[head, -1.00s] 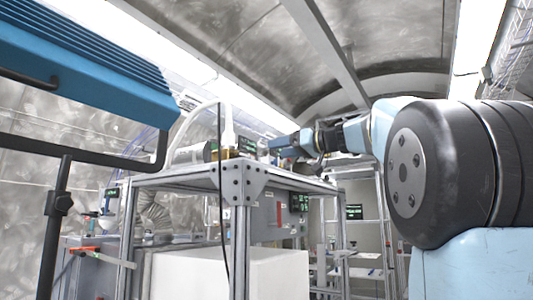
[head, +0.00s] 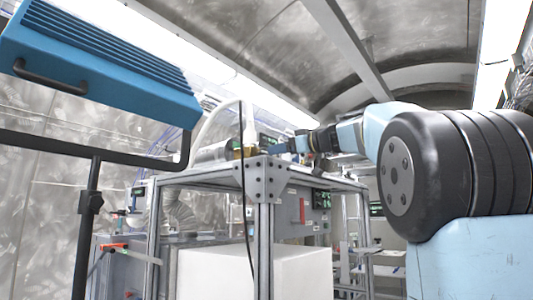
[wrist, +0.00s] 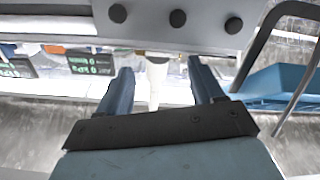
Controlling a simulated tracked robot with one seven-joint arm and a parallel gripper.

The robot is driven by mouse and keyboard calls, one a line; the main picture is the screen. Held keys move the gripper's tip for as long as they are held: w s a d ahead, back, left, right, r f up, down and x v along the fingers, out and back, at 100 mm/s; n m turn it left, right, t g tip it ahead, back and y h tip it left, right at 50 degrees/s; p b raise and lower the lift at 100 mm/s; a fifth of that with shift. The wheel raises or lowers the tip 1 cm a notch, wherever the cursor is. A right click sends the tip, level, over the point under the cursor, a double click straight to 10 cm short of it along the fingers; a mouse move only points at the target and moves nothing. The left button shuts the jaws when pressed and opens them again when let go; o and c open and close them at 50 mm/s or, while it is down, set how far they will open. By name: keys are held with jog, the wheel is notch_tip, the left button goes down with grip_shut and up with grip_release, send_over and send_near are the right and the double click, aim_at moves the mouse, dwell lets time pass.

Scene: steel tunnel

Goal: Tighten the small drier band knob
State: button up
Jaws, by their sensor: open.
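My gripper (wrist: 158,84) is open and empty in the wrist view, its two blue-grey fingers apart. A white upright piece (wrist: 157,76) shows between and beyond the fingers; I cannot tell if it touches them. I cannot pick out the small drier band knob for certain. In the head view my gripper (head: 284,147) is small and seen from the side, just above the frame table's top (head: 290,175). A brass-coloured fitting (head: 246,152) and a clear curved cover stand on that top, left of my gripper.
A grey bar with three dark round bolts (wrist: 177,18) crosses the top of the wrist view. Green-text displays (wrist: 92,63) are at left. A blue ribbed box on a black stand (head: 100,65) is at left in the head view. A black cable hangs at the table corner.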

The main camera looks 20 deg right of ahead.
aim_at(266, 152)
jog(key=shift+x, duration=3.05)
jog(key=shift+c, duration=0.3)
jog(key=c, duration=0.9)
jog(key=shift+a, duration=0.2)
jog(key=shift+c, duration=0.5)
jog(key=shift+d, duration=0.15)
jog(key=shift+d+m, duration=0.15)
jog(key=shift+m, duration=2.65)
